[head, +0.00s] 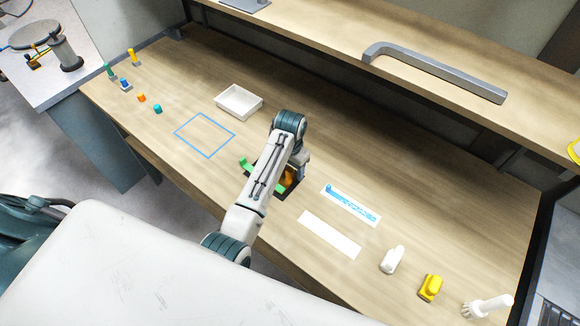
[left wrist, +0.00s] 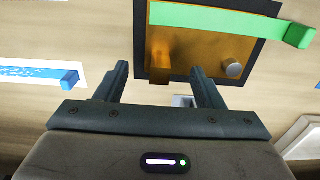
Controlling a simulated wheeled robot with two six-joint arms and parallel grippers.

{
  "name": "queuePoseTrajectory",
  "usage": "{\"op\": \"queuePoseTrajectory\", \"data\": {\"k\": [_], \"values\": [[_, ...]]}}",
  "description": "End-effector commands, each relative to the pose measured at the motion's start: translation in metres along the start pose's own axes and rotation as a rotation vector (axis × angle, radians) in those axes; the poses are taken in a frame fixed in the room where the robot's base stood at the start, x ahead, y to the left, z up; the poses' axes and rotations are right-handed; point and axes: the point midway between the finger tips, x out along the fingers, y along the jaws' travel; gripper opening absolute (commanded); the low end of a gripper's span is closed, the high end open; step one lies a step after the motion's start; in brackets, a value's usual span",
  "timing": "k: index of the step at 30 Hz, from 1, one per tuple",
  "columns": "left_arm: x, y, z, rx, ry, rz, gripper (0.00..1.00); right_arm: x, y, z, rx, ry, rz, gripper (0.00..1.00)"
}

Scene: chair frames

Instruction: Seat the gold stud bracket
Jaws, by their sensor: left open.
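A gold-orange bracket (left wrist: 205,52) with a round grey stud (left wrist: 234,70) and a raised gold block (left wrist: 160,68) lies on a black mat (left wrist: 142,40) in the left wrist view. A green bar (left wrist: 220,18) crosses over its far part. In the head view my arm hides most of the bracket; some orange (head: 289,177) and the green bar (head: 246,162) show beside it. My left gripper (left wrist: 160,72) is open, its fingers apart on either side of the raised gold block as seen from the wrist. I cannot tell whether they touch it. My right gripper is not in view.
A white tray (head: 258,103) and a blue square outline (head: 178,134) lie left of the arm. Right are a blue-printed strip (head: 352,208), a blank white strip (head: 330,236), a white piece (head: 393,259), a yellow piece (head: 430,288) and a white pronged piece (head: 490,306). A shelf (head: 430,50) runs behind.

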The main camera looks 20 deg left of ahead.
Motion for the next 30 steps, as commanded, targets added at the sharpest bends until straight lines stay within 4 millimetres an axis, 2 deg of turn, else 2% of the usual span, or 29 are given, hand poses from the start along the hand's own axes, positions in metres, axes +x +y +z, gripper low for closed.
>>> {"op": "queuePoseTrajectory", "data": {"k": [21, 30], "values": [[-0.067, 0.000, -0.001, 0.000, 0.003, -0.001, 0.62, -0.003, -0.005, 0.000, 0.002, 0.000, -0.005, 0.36], [-0.080, 0.000, 0.000, 0.000, 0.000, 0.000, 0.62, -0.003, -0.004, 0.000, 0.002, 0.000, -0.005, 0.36]]}}
